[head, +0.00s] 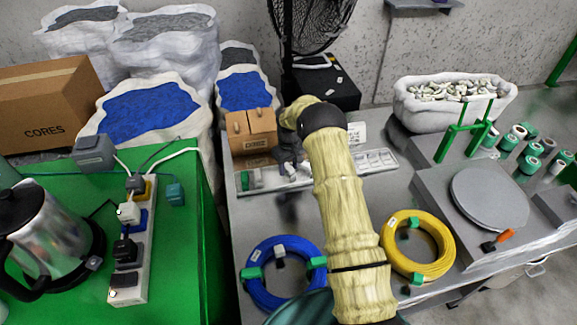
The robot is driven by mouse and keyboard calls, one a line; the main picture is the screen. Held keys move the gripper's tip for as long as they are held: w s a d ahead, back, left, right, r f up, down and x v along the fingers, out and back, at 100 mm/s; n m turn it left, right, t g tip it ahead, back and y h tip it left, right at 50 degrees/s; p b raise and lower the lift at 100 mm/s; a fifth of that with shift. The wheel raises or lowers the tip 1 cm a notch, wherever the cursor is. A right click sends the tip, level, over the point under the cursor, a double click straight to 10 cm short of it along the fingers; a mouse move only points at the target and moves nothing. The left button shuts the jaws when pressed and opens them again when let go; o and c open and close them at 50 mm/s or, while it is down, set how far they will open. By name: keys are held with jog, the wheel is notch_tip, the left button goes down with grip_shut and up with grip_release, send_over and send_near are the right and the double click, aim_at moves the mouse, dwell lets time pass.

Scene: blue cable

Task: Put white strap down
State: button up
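My gripper (291,168) is a small dark shape beyond the bend of my arm, low over the left-middle part of a grey compartment tray (378,160). Whitish pieces show around its fingertips. I cannot tell whether one is a white strap, or whether it is held or lies in the tray. The fingers are too small and partly covered to show open or shut. A blue cable coil (258,295) lies on the grey table in front, with green straps on its sides and a pale piece at its top.
A yellow cable coil (449,262) lies right of my arm. A cardboard box (250,133) stands behind the tray. A scale (490,196), green spools and a white sack (455,112) fill the right. A green table (185,255) with a kettle and power strip is left.

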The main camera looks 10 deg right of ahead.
aim_at(289, 167)
notch_tip(289, 167, up, 12)
jog(key=shift+r+b, duration=0.15)
jog(key=shift+b, duration=0.2)
dwell(0.5)
jog(key=s+a+r+m+t, duration=0.1)
jog(key=s+r, duration=0.3)
jog(key=s, duration=0.3)
jog(key=s+a+r+m, duration=0.1)
jog(key=s+r, duration=0.3)
jog(key=s, duration=0.3)
jog(key=s+r+m+t, duration=0.1)
jog(key=s+r+m, duration=0.1)
jog(key=s, duration=1.8)
jog(key=shift+s+d+m+t, duration=0.15)
jog(key=shift+s+m+t, duration=0.1)
jog(key=shift+m+t, duration=0.05)
